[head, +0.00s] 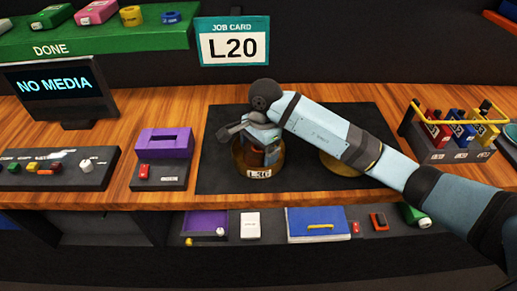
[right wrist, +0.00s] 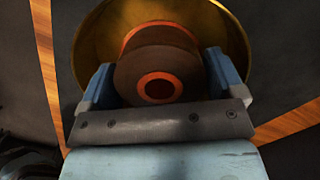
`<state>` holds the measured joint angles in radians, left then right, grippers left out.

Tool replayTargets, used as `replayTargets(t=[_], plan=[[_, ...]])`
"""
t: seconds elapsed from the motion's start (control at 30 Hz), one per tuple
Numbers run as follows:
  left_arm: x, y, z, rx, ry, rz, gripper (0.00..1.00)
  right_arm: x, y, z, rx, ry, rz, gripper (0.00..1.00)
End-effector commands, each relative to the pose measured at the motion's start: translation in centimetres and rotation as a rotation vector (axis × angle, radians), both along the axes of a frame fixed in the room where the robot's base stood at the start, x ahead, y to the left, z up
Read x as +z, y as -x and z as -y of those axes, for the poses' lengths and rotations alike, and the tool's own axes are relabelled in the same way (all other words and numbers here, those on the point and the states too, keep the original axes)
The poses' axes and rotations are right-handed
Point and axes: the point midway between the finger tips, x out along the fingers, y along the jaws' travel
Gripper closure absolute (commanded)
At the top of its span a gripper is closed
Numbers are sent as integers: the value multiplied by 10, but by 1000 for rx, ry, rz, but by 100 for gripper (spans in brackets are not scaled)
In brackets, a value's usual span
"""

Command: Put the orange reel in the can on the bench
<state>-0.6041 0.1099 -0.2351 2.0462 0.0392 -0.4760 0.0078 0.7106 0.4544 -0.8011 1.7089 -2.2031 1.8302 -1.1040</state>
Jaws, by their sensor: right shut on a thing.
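The orange reel (right wrist: 158,86), with a brown winding and an orange hub, sits between the two blue fingers of my right gripper (right wrist: 160,72) in the right wrist view. My right gripper (head: 262,142) is shut on it. A gold-brown can (right wrist: 232,38) surrounds the reel's outline in that view. In the head view the can (head: 276,172) stands on the dark mat with a label at its front, and the reel (head: 257,158) shows within it, partly covered by the gripper. I cannot tell whether the reel touches the can's bottom. My left gripper is not in view.
A second gold round thing (head: 338,166) is partly hidden behind my right arm. A job card (head: 234,41) reads L20. A purple box (head: 163,142) stands left of the dark mat (head: 215,176), a rack of cartridges (head: 455,152) right. A shelf below holds several items.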

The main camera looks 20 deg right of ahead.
Motion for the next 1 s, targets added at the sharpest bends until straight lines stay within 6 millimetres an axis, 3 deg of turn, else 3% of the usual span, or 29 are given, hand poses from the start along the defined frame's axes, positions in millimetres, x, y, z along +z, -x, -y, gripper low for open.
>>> replayTargets(t=[0.1,0.13,0.17,0.57,1.0], plan=[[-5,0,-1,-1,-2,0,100,-5,0,0,0,1,1,38],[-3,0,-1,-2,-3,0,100,-3,0,0,0,0,1,5],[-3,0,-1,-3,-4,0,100,-3,0,0,0,0,0,1],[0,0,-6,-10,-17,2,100,7,-1,1,0,0,2,1],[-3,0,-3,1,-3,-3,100,95,-5,11,0,0,4,1]])
